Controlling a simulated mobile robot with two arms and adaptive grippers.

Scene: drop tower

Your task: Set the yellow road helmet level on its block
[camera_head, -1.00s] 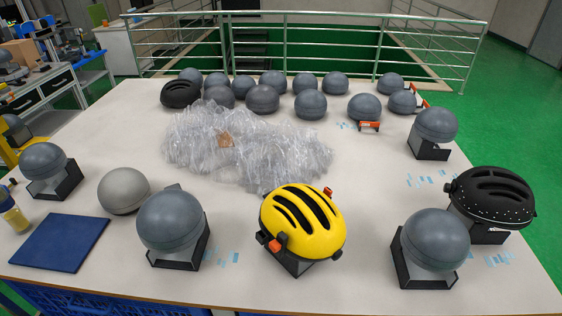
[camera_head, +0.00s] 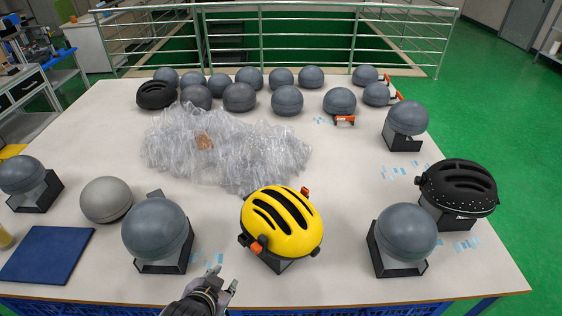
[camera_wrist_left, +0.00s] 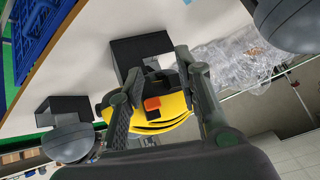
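The yellow road helmet (camera_head: 283,222) with black vents sits on its dark block (camera_head: 284,262) near the table's front edge. It looks tilted on the block. An orange piece shows at its front left and another at its back right. My left gripper (camera_head: 225,279) is open and empty at the front edge, left of the helmet and apart from it. In the left wrist view the helmet (camera_wrist_left: 172,112) shows between and beyond the open fingers (camera_wrist_left: 160,85), with its block (camera_wrist_left: 138,52) beside it. My right gripper is not in view.
Grey balls on dark blocks stand left (camera_head: 156,229) and right (camera_head: 407,232) of the helmet. A black helmet (camera_head: 458,187) sits further right. Crumpled clear plastic (camera_head: 225,150) lies behind, with several grey balls beyond. A blue mat (camera_head: 46,255) lies at left.

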